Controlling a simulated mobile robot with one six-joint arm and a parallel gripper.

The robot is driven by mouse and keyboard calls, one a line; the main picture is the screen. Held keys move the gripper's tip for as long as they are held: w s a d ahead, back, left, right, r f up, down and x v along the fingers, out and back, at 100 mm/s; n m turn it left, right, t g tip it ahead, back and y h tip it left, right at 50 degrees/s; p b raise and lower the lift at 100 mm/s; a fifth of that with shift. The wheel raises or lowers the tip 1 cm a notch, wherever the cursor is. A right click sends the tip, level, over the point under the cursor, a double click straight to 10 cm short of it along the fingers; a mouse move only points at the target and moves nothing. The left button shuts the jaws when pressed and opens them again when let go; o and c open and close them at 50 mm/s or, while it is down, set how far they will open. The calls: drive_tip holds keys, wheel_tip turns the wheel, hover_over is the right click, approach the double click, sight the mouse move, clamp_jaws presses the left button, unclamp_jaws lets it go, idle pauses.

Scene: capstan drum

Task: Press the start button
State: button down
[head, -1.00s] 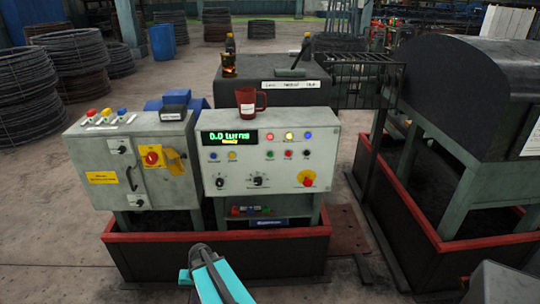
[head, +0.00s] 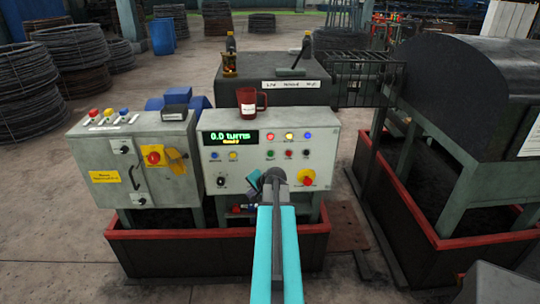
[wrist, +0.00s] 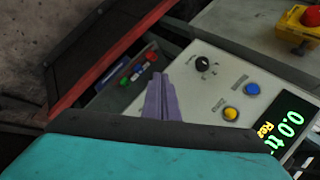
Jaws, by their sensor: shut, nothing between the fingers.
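The control panel (head: 330,142) is a pale box with a green display (head: 229,137). A green button (head: 270,154) sits in its middle row with a red button (head: 288,154) to the right. Blue (head: 214,156) and yellow (head: 233,156) buttons sit under the display; the blue one (wrist: 252,89) and yellow one (wrist: 231,113) also show in the wrist view. Labels are too small to read, so I cannot tell which is start. My gripper (head: 254,184) is at the panel's lower front, below the green button. Its fingers (wrist: 158,80) are shut and empty; contact is unclear.
A red mushroom button on yellow (head: 306,178) is at the panel's lower right. A red mug (head: 248,102) stands on top. A grey cabinet (head: 110,165) is on the left. A red-rimmed tray (head: 160,235) surrounds the stand. My arm hides part of the panel's lower middle.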

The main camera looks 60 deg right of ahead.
sight(270, 154)
drive_tip(key=s+d+r+m+h, duration=0.2)
drive_tip(key=s+d+r, duration=0.3)
drive_tip(key=d+r, duration=0.3)
drive_tip(key=shift+s+d+r+t+p, duration=0.3)
drive_tip(key=shift+d+t, duration=0.1)
drive_tip(key=shift+d, duration=0.15)
drive_tip(key=shift+w+d+p, duration=0.1)
drive_tip(key=shift+w+d, duration=0.75)
drive_tip(key=shift+d, duration=0.35)
drive_tip(key=shift+w+d+p, duration=0.15)
drive_tip(key=shift+w+d, duration=0.75)
drive_tip(key=shift+d, duration=0.3)
drive_tip(key=shift+w+d+p, duration=0.1)
drive_tip(key=shift+w+d, duration=0.75)
drive_tip(key=shift+d, duration=0.35)
drive_tip(key=shift+w+d, duration=0.15)
drive_tip(key=shift+d, duration=0.05)
drive_tip(key=shift+w+d, duration=0.1)
drive_tip(key=shift+w, duration=0.05)
